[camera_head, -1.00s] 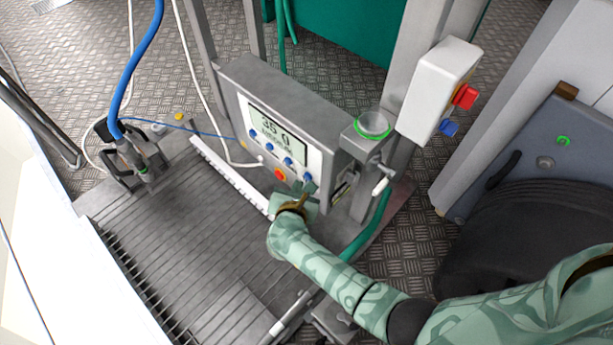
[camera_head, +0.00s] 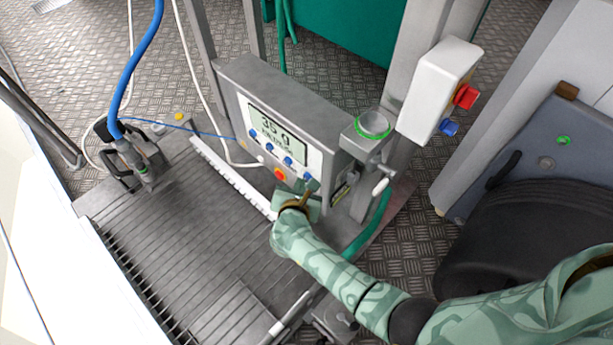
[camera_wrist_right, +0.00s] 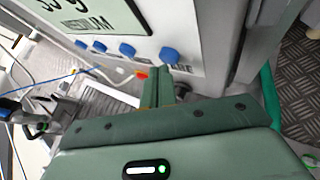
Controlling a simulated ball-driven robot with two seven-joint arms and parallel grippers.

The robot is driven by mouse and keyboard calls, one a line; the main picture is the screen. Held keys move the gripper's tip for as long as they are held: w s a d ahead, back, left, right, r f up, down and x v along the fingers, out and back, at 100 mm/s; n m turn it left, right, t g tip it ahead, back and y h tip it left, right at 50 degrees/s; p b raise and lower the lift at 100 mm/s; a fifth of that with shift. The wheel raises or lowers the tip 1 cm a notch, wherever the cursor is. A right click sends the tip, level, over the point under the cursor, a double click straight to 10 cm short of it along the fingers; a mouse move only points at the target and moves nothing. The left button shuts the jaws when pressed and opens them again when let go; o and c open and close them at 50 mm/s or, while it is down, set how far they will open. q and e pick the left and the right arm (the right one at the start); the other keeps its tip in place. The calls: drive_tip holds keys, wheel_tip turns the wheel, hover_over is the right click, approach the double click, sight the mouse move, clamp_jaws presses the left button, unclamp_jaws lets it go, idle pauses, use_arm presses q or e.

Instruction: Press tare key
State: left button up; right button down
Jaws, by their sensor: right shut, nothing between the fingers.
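The grey weighing unit has a white panel with a display (camera_head: 268,128) reading about 35 g and a row of several blue keys. The rightmost blue key (camera_head: 309,177) also shows in the right wrist view (camera_wrist_right: 169,56); the label under it, partly hidden by my fingers, seems to read TARE. My right gripper (camera_head: 306,194) is shut and empty, just below and in front of this key. In the right wrist view its green fingers (camera_wrist_right: 161,87) point at the panel below the key; I cannot tell whether they touch it. My left gripper is not in view.
A red-orange button (camera_head: 280,174) sits low on the panel. A grey cup holder (camera_head: 371,127) and a white box (camera_head: 438,90) with red and blue buttons stand right of the panel. A slatted deck (camera_head: 190,235) and a blue hose (camera_head: 134,70) are at left.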

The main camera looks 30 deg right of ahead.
drive_tip(key=shift+w+d, duration=0.1)
drive_tip(key=shift+d, duration=0.25)
idle(0.3)
idle(0.4)
drive_tip(key=shift+s+a, duration=0.3)
drive_tip(key=shift+a, duration=0.5)
